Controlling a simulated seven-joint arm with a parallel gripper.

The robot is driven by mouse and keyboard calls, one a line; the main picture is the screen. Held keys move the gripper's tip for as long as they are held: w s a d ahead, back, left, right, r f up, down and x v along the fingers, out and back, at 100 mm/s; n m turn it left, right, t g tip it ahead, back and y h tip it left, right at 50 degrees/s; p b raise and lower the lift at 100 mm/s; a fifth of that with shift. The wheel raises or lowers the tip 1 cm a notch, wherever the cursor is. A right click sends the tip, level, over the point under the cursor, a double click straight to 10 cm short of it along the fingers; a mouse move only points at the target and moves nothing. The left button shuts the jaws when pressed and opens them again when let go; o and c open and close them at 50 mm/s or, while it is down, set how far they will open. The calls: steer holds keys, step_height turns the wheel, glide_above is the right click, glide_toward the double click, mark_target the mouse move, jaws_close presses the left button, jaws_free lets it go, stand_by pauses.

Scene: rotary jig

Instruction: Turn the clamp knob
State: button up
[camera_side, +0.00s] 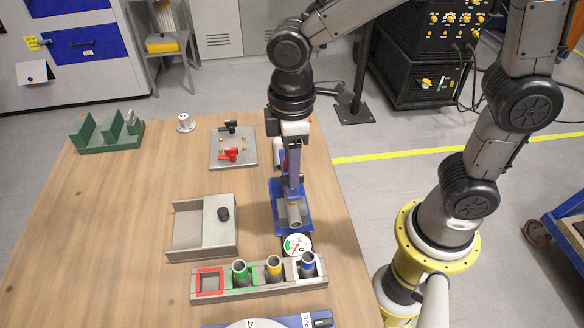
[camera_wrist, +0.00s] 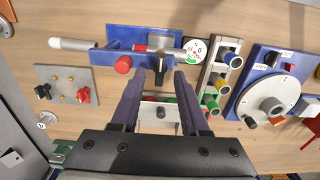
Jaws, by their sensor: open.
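The blue fixture (camera_wrist: 103,48) carries a dark knob (camera_wrist: 160,66) and a red knob (camera_wrist: 122,64) on its front side. I see no label naming the clamp knob. In the wrist view my gripper (camera_wrist: 159,78) is open, with the dark knob between its fingertips. I cannot tell whether the fingers touch it. In the side view my gripper (camera_side: 293,190) points down over the blue fixture (camera_side: 277,222) and hides much of it, including the knobs. A round gauge (camera_side: 297,245) sits at its near end; it also shows in the wrist view (camera_wrist: 194,49).
A grey holder (camera_side: 222,290) with several coloured tubes stands close in front. A grey tray with a black knob (camera_side: 223,213) is to the left. A plate with a red clamp (camera_side: 231,155) lies behind. A blue base with a white disc (camera_wrist: 268,98) is nearby.

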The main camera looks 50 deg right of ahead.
steer(key=shift+f, duration=0.8)
steer(key=shift+c, duration=0.3)
jaws_close()
